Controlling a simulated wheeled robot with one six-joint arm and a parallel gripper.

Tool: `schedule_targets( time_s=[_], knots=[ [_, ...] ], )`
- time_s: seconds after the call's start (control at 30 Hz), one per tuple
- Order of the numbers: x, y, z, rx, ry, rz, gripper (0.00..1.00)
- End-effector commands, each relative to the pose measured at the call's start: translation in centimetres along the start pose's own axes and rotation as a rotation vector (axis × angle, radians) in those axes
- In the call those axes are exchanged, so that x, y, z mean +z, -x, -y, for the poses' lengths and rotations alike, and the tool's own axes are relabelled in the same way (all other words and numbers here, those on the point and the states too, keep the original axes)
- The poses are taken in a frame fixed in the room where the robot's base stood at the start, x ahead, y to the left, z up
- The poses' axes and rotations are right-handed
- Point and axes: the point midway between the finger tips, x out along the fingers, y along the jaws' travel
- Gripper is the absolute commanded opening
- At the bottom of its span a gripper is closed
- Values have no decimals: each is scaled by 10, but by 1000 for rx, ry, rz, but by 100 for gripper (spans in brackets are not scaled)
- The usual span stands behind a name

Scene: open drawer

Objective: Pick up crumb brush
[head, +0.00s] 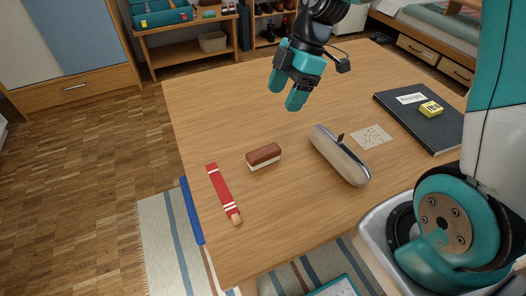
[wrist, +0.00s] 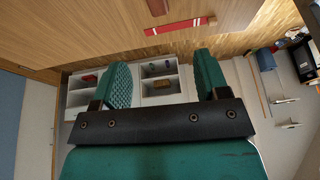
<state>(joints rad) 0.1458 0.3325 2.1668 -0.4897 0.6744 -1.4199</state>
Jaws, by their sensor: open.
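The crumb brush (head: 264,155), a small block with a brown top and pale bristles below, lies on the wooden table (head: 215,110) between a red stick-like item and a grey case. My gripper (head: 287,91) is above the table, beyond the brush and apart from it. In the wrist view my gripper (wrist: 163,78) has its two teal fingers spread with nothing between them. A brown piece at the top edge of that view (wrist: 157,6) looks like part of the brush, mostly cut off.
A red item with white bands (head: 223,193) lies left of the brush; it also shows in the wrist view (wrist: 180,27). A grey zipped case (head: 340,155) lies to the right. Farther right are a speckled card (head: 371,137) and a dark folder (head: 420,118) with a yellow block (head: 430,109).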

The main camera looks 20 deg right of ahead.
Motion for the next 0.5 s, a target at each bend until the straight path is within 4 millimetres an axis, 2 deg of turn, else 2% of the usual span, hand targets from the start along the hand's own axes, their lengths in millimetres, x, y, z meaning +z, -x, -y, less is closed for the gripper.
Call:
schedule_targets(
  time_s=[0.03, 0.17, 0.5],
  knots=[
    [8, -2, -5, -2, 29, -3, 68],
    [16, -14, -10, -3, 78, -7, 68],
    [16, -89, -8, -7, 79, -6, 68]
  ],
)
